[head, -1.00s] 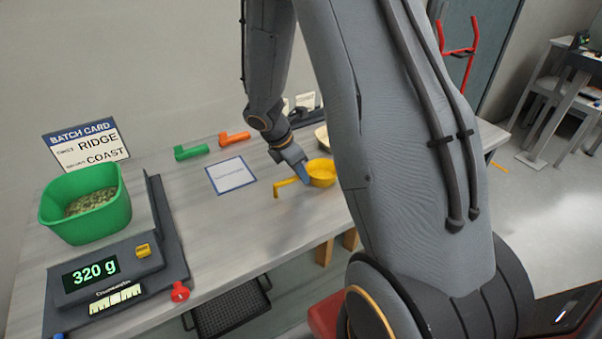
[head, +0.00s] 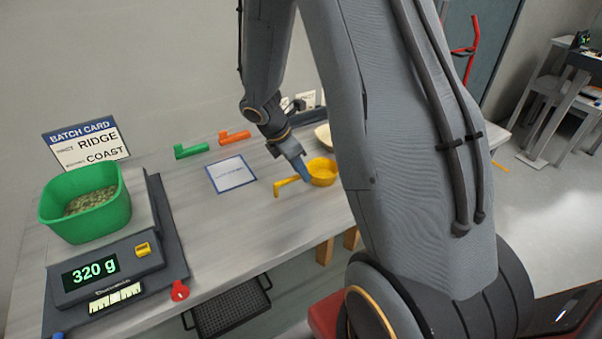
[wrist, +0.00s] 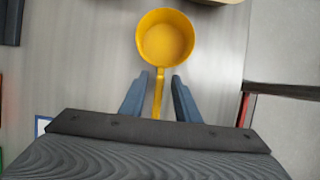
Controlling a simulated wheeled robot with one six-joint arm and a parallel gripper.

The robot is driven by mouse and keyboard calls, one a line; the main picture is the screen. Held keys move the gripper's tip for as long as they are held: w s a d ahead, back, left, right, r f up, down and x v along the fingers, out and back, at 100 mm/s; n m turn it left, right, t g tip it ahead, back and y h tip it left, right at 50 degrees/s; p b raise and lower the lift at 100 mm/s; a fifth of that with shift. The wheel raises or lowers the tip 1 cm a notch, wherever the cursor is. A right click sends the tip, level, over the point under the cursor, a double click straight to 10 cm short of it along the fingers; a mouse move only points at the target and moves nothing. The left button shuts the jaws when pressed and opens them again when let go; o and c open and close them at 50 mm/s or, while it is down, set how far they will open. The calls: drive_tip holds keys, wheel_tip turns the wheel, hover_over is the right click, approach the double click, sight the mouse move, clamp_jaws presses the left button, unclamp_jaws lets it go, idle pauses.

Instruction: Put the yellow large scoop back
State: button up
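The yellow large scoop (head: 321,171) rests on the table in the head view, its handle pointing left toward the front. In the wrist view the scoop's round bowl (wrist: 165,40) is ahead of my gripper. Its handle runs back between the two blue fingers. My gripper (wrist: 160,80) is open, with a gap on both sides of the handle. In the head view my gripper (head: 306,176) is at the scoop's handle, low over the table; its height above the handle is hard to tell.
A white card with a blue border (head: 231,174) lies left of the scoop. Green (head: 192,151) and orange (head: 234,137) scoops lie behind it. A scale (head: 108,268) reading 320 g holds a green tub (head: 88,212). A pale bowl (head: 323,134) is behind the yellow scoop.

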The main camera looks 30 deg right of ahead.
drive_tip(key=b+v, duration=0.1)
drive_tip(key=v, duration=0.8)
drive_tip(key=s+a+m+y, duration=0.2)
drive_tip(key=s+a+m, duration=0.3)
drive_tip(key=s+m, duration=0.2)
drive_tip(key=s+a+m+t+y, duration=0.1)
drive_tip(key=s+a+m, duration=0.3)
drive_tip(key=s+m, duration=0.4)
drive_tip(key=m+y, duration=0.1)
drive_tip(key=m, duration=0.2)
drive_tip(key=shift+a+y, duration=0.3)
drive_tip(key=shift+a, duration=0.1)
